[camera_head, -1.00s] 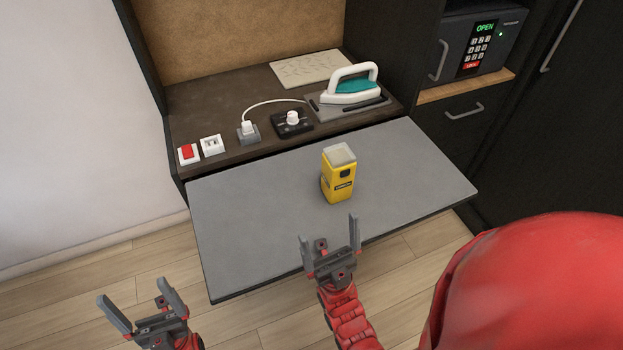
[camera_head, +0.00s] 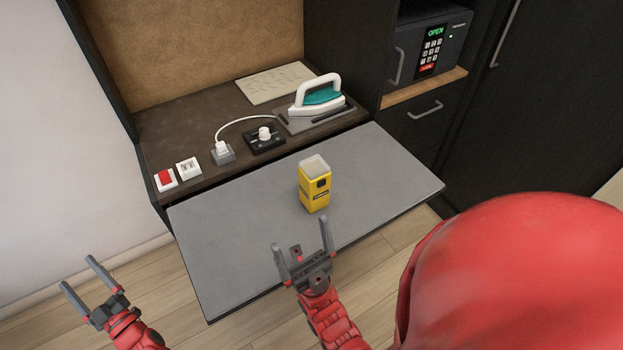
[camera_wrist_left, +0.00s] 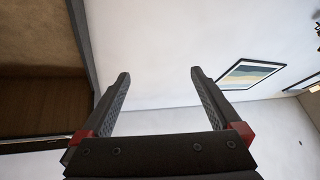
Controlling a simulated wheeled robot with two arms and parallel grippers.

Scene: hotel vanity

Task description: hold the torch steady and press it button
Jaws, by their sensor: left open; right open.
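The yellow torch (camera_head: 314,190) stands upright on the grey pull-out board, with a pale top and a dark square button on its upper side. My right gripper (camera_head: 301,248) is open and empty, just in front of the torch near the board's front edge, apart from it. My left gripper (camera_head: 82,275) is open and empty at the lower left, off the board and far from the torch. In the left wrist view the left fingers (camera_wrist_left: 160,85) are spread with nothing between them; the torch does not show there.
The grey board (camera_head: 240,240) is clear around the torch. Behind it on the dark counter are an iron (camera_head: 318,97), a black dial unit (camera_head: 264,138), a plug (camera_head: 222,152) and a red switch (camera_head: 165,179). A safe (camera_head: 433,50) reading OPEN is at upper right.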

